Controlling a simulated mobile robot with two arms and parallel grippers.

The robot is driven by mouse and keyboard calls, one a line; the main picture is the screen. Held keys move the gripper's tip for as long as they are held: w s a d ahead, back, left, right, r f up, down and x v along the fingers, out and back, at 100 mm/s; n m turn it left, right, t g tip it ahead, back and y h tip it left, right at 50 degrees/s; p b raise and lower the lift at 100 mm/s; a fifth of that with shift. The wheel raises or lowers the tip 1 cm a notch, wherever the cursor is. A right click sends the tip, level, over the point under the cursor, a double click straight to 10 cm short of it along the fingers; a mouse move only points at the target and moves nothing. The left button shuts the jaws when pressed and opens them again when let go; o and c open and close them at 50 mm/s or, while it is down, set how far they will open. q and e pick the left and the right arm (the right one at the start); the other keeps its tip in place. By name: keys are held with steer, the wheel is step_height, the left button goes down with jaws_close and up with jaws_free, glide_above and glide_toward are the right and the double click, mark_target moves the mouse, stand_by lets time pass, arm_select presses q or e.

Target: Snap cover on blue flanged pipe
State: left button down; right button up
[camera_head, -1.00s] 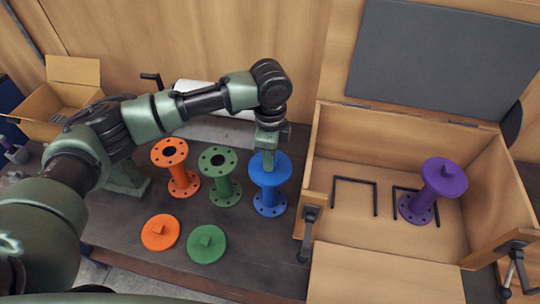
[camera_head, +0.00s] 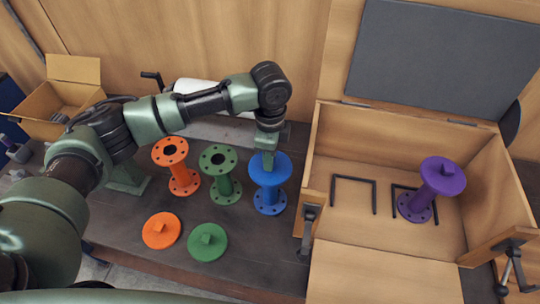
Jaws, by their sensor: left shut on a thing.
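The blue flanged pipe (camera_head: 269,194) stands upright on the dark table, left of the wooden crate. A blue cover (camera_head: 281,167) lies on its top flange; whether it is fully seated I cannot tell. My left gripper (camera_head: 267,160) points down from above and is shut on the blue cover, hiding its knob and part of its top. My right gripper is not in view.
A green pipe (camera_head: 224,184) and an orange pipe (camera_head: 182,178) stand uncovered to the left. A green cover (camera_head: 207,242) and an orange cover (camera_head: 161,231) lie in front. The open wooden crate (camera_head: 375,235) holds a covered purple pipe (camera_head: 420,205) and black brackets (camera_head: 354,180).

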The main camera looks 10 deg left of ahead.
arm_select(q)
steer(key=shift+f+p, duration=0.1)
steer(key=shift+p, duration=0.35)
stand_by(0.3)
stand_by(0.3)
steer(key=c, duration=1.1)
jaws_free()
steer(key=o, duration=0.5)
steer(key=shift+r+p, duration=0.35)
steer(key=shift+r, duration=2.45)
